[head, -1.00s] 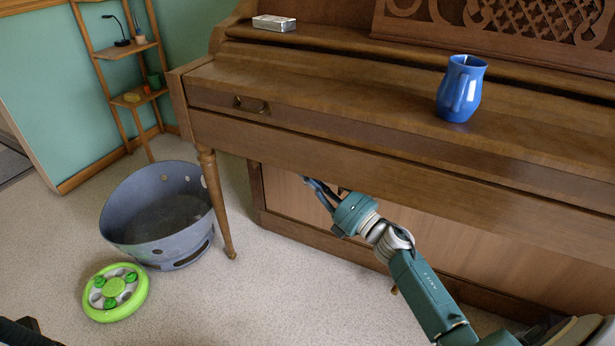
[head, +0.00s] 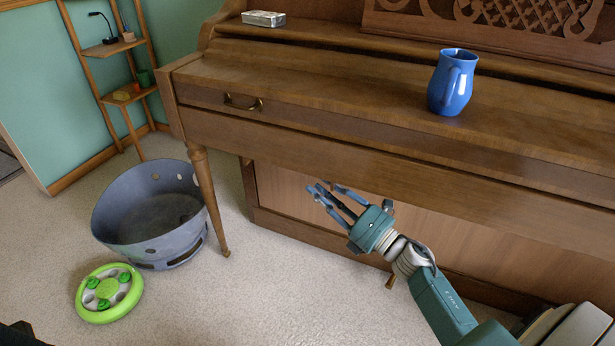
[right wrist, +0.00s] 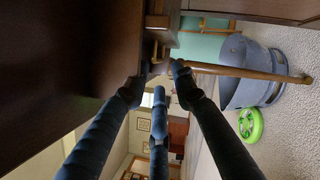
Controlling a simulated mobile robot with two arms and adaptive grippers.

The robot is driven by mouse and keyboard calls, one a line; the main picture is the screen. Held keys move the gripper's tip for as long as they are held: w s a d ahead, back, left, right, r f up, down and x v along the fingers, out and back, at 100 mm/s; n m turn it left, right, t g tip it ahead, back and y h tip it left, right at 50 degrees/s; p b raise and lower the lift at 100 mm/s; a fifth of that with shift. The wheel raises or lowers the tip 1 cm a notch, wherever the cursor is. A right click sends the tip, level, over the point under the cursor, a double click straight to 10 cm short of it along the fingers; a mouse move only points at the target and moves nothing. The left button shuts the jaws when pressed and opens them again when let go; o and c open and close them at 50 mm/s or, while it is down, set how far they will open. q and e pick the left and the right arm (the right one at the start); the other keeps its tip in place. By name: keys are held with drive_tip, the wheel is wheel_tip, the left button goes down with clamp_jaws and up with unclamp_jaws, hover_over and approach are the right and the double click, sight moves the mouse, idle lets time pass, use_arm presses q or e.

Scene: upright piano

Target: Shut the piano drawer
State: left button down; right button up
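The brown upright piano (head: 330,150) fills the upper right of the head view. Its long drawer front (head: 350,122) runs under the top and has a brass handle (head: 243,103) near the left end. The drawer front looks nearly flush with the piano; I cannot tell if a small gap is left. My right gripper (head: 335,197) is in front of the piano, below and right of the handle. Its fingers are spread and empty, also in the right wrist view (right wrist: 155,85), where dark piano wood fills the left side. My left gripper is not in view.
A blue jug (head: 452,82) and a silver box (head: 264,18) are on the piano. A grey perforated tub (head: 150,225) and a green round toy (head: 109,293) are on the carpet at left. A piano leg (head: 209,200) stands beside the tub. A wooden shelf (head: 118,95) is behind.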

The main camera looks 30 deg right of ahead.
drive_tip(key=v, duration=0.5)
drive_tip(key=shift+a, duration=0.1)
idle(0.3)
